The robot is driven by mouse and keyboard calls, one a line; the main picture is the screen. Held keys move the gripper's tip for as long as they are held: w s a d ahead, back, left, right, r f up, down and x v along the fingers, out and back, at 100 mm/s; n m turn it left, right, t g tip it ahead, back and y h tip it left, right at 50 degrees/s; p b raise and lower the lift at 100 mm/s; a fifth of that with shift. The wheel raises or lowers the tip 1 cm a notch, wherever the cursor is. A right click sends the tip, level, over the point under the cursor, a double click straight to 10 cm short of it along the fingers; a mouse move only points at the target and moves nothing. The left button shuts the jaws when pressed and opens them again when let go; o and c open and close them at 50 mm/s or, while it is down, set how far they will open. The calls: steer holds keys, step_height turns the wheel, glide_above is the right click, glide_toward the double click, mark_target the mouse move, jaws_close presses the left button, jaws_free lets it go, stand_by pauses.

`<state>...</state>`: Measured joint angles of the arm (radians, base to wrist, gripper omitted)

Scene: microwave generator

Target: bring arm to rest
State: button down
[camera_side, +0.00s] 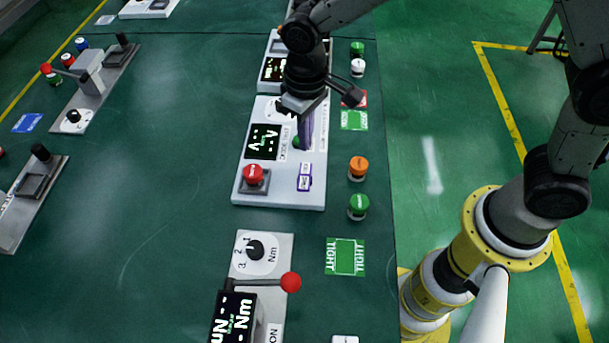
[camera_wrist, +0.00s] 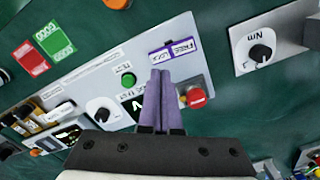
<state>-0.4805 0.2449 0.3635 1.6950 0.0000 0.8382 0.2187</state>
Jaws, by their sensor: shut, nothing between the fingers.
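My gripper (camera_side: 308,132) is above the white test panel (camera_side: 270,190) in the side view, pointing down. In the wrist view its two purple fingers (camera_wrist: 161,84) are pressed together with nothing between them. The panel carries a red button (camera_side: 253,174), a dark screen with green marks (camera_side: 263,142) and a purple-framed lock label (camera_side: 305,177). A green button (camera_side: 297,142) is partly hidden behind the fingers in the side view; it shows clear of them in the wrist view (camera_wrist: 128,80). I cannot tell whether the fingertips touch the panel.
A torque station with a dial (camera_side: 256,249) and a red-knobbed lever (camera_side: 290,282) stands at the front. Orange (camera_side: 358,168) and green (camera_side: 358,206) capped parts stand right of the panel. Other fixtures (camera_side: 92,82) are at the left. The middle-left table (camera_side: 160,150) is clear.

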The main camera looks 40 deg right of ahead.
steer(key=shift+r, duration=0.15)
steer(key=s+d+r+m+t, duration=0.2)
steer(key=d+r, duration=0.4)
steer(key=r, duration=0.2)
steer(key=s+d+r+m+t, duration=0.1)
steer(key=s+d+r+t, duration=0.15)
steer(key=d+r, duration=0.55)
steer(key=s+d, duration=0.2)
steer(key=s, duration=0.5)
steer(key=s+d+f+t, duration=0.1)
steer(key=s+d, duration=0.2)
steer(key=s, duration=0.5)
steer(key=shift+s+f, duration=0.15)
steer(key=shift+s, duration=0.05)
